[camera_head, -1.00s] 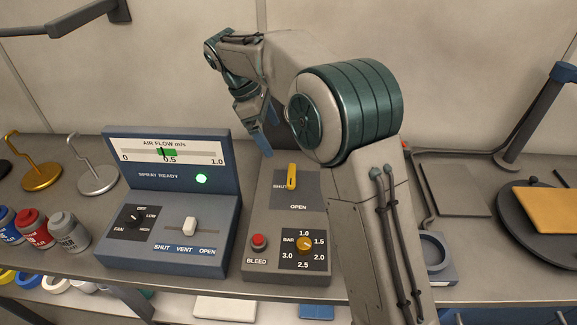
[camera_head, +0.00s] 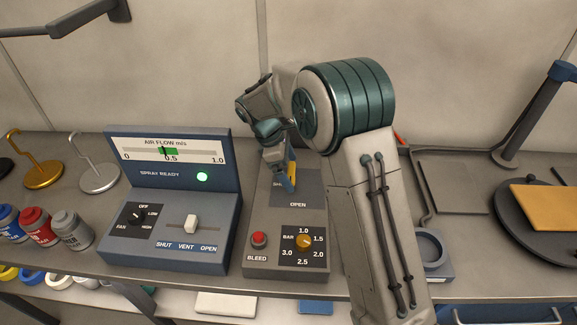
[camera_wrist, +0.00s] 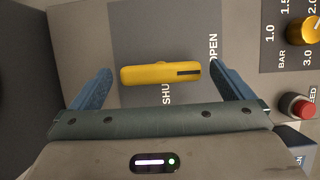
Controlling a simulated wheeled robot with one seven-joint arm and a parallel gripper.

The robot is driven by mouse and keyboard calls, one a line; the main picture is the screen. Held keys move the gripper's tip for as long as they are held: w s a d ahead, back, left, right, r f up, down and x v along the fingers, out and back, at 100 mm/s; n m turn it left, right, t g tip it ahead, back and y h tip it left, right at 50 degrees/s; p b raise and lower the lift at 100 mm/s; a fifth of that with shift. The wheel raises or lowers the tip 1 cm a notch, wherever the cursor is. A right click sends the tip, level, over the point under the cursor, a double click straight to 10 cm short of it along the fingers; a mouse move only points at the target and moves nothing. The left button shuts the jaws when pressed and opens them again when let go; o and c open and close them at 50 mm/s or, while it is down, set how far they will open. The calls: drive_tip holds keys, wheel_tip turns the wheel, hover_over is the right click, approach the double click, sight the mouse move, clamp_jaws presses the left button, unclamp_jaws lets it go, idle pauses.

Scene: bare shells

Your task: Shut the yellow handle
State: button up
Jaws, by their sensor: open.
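The yellow handle (camera_wrist: 160,74) lies on a dark grey plate (camera_wrist: 190,30) lettered SHUT and OPEN, seen close up in the wrist view. One end, with a black mark, points towards OPEN in that view; part of the word SHUT is covered by the handle. My gripper (camera_wrist: 160,92) is open, with one blue finger beyond each end of the handle and gaps on both sides. In the head view, my gripper (camera_head: 285,184) is over the plate and partly hides the handle (camera_head: 292,173).
A red BLEED button (camera_head: 259,240) and a brass BAR knob (camera_head: 304,242) sit on the same box, nearer the front. The blue air-flow panel (camera_head: 170,235) stands to the left. A round dark stand (camera_head: 515,225) is at the right.

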drive_tip(key=shift+f, duration=0.1)
drive_tip(key=c, duration=0.9)
drive_tip(key=shift+m, duration=0.3)
drive_tip(key=m, duration=0.1)
drive_tip(key=m+g+p, duration=0.1)
drive_tip(key=m, duration=0.1)
drive_tip(key=shift+w+m+g+y, duration=0.15)
drive_tip(key=shift+m+g+y, duration=0.15)
drive_tip(key=m+g, duration=0.1)
drive_tip(key=m, duration=0.3)
drive_tip(key=shift+w+d+y, duration=0.1)
drive_tip(key=shift+y, duration=0.3)
drive_tip(key=m, duration=0.2)
drive_tip(key=m+g+y, duration=0.1)
drive_tip(key=m, duration=0.2)
drive_tip(key=shift+d+y, duration=0.1)
drive_tip(key=shift+y, duration=0.2)
drive_tip(key=m, duration=0.2)
drive_tip(key=m+y, duration=0.1)
drive_tip(key=m, duration=0.1)
drive_tip(key=shift+d+m+g+y, duration=0.1)
drive_tip(key=shift+m+g+y, duration=0.2)
